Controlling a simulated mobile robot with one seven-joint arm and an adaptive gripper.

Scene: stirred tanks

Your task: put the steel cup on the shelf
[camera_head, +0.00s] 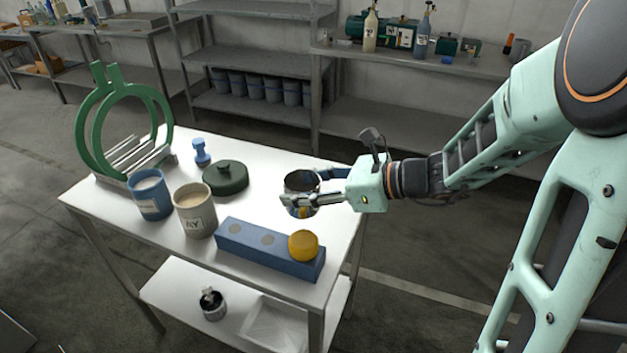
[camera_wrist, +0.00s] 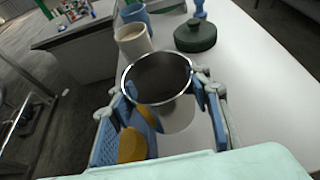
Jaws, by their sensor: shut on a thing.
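The steel cup (camera_head: 301,183) is at the right side of the white table's top, between the fingers of my gripper (camera_head: 308,196). My gripper is shut on it from the right. In the wrist view the shiny cup (camera_wrist: 178,112) stands open side up, with a dark inside, and the blue finger pads of my gripper (camera_wrist: 165,115) lie on both sides of it. I cannot tell whether its base touches the table. The shelf below the tabletop (camera_head: 170,290) shows in the head view. A grey steel rack (camera_head: 255,60) with shelves stands behind the table.
On the table (camera_head: 262,205) are a blue block (camera_head: 255,250) with a yellow knob (camera_head: 303,245), a beige pot (camera_head: 194,212), a blue pot (camera_head: 150,196), a dark green lid (camera_head: 225,179), a blue peg (camera_head: 201,153) and green rings (camera_head: 97,130). The lower shelf holds a small dark pot (camera_head: 212,304) and a white tray (camera_head: 275,328).

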